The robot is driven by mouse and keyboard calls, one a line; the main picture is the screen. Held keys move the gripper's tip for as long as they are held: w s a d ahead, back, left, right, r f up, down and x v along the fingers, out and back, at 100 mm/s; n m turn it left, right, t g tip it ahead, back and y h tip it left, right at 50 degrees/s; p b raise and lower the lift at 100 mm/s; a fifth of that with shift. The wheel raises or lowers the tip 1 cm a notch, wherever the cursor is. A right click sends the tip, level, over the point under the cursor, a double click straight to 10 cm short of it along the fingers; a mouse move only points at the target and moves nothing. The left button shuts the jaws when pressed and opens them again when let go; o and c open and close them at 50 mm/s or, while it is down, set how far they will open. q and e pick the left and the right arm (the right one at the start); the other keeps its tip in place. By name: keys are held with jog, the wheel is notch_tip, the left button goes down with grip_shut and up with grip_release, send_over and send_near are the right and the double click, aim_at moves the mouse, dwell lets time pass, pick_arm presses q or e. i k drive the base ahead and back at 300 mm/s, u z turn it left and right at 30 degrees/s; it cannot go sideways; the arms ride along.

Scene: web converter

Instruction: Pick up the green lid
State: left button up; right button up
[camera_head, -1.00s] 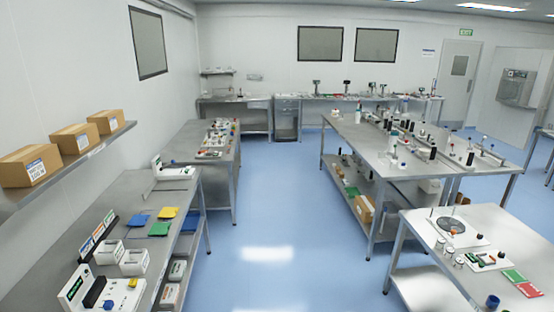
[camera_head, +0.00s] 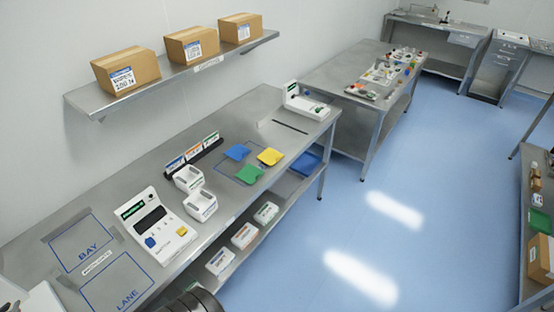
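A flat green piece (camera_head: 250,174), which looks like the green lid, lies on the left metal bench (camera_head: 250,118). A flat blue piece (camera_head: 237,152) lies just behind it and a flat yellow piece (camera_head: 270,157) to its right. The three lie close together, at or near a thin blue outline on the bench top. Neither of my grippers can be made out. A dark ribbed part at the bottom edge and a pale part in the bottom left corner are cut off, and neither shows fingers.
Two white open boxes (camera_head: 201,206) and a white device (camera_head: 157,224) stand left of the green piece. Marked BAY (camera_head: 86,243) and LANE (camera_head: 118,285) areas are empty. Several cartons (camera_head: 192,45) sit on a wall shelf (camera_head: 150,85). The blue floor (camera_head: 320,220) right of the bench is clear.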

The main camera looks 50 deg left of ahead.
aim_at(249, 174)
jog(key=i, duration=2.1)
jog(key=u, duration=3.95)
jog(key=i, duration=0.4)
jog(key=z, duration=0.1)
